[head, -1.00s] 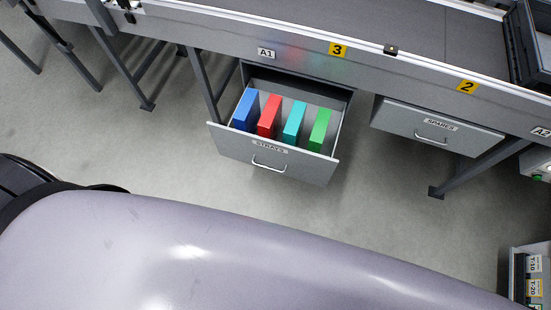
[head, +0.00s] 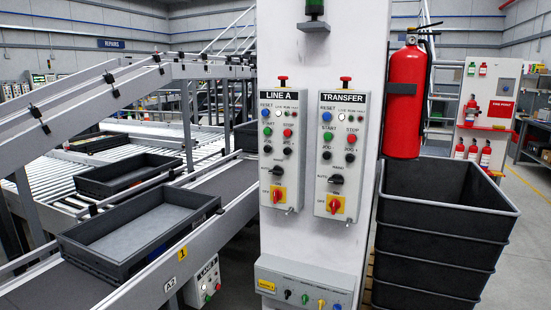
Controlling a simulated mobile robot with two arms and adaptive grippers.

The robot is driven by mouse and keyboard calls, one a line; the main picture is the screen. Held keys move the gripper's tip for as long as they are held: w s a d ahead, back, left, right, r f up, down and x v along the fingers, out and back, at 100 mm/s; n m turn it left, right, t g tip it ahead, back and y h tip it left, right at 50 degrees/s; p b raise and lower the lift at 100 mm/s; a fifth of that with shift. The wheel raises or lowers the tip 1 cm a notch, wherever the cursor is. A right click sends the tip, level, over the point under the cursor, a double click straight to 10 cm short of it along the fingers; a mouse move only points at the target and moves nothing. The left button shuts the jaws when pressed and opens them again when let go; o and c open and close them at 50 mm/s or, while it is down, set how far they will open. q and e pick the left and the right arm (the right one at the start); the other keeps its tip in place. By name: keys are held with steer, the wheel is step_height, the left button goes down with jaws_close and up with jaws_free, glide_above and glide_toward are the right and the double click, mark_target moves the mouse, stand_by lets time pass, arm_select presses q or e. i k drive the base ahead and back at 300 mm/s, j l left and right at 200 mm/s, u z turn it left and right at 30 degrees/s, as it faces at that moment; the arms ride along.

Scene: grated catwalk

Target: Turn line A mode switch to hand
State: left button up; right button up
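The line A panel (head: 281,140), a light grey box labelled LINE A, is fixed to the left part of a white column. Higher up are a blue RESET, green START, red STOP and black jog buttons. Neither of my grippers is in view.
A similar TRANSFER panel (head: 341,155) hangs to the right. A lower box (head: 305,287) with several coloured knobs juts from the column (head: 325,60). A conveyor with a grey tray (head: 140,235) runs left.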

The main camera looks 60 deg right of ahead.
mark_target(277, 170)
steer(key=z, duration=2.1)
steer(key=i, duration=0.1)
